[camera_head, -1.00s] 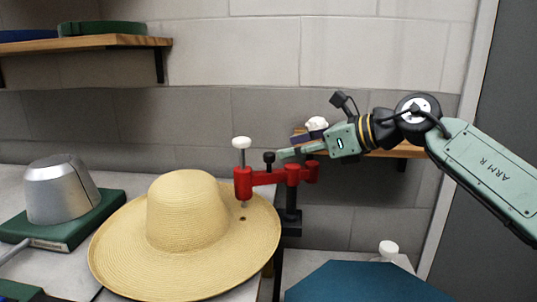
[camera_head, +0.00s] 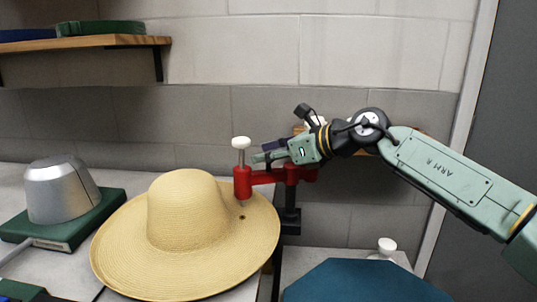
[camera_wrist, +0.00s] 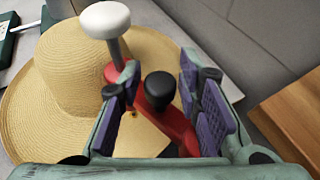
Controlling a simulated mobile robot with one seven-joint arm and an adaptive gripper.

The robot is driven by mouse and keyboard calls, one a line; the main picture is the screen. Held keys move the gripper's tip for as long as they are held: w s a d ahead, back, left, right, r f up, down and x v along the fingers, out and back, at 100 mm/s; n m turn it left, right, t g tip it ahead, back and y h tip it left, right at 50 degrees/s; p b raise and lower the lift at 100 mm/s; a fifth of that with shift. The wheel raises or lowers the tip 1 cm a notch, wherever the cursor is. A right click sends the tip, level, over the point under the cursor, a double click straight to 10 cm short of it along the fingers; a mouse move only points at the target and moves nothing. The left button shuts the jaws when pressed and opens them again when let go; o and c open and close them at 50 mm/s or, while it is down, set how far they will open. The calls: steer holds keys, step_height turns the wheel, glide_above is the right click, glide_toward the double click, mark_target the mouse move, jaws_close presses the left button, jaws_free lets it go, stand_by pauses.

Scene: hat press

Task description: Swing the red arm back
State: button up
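The red arm (camera_head: 263,178) reaches out over the brim of the straw hat (camera_head: 190,215), with a white-topped screw (camera_head: 241,145) at its left end. It also shows in the wrist view (camera_wrist: 180,132), with a black knob (camera_wrist: 159,90) standing on it and the white knob (camera_wrist: 105,20) beyond. My gripper (camera_head: 262,156) is just above the red arm, behind the white-topped screw. In the wrist view my gripper (camera_wrist: 158,75) is open, with its purple-padded fingers on either side of the black knob and gaps visible. In the head view the black knob is hidden by my gripper.
A metal hat block (camera_head: 62,190) on a green base stands at the left. A black post (camera_head: 290,215) carries the red arm. A wooden shelf (camera_wrist: 290,120) is close at the right in the wrist view. A blue panel (camera_head: 365,284) is at the front right.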

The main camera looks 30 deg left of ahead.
jaws_close()
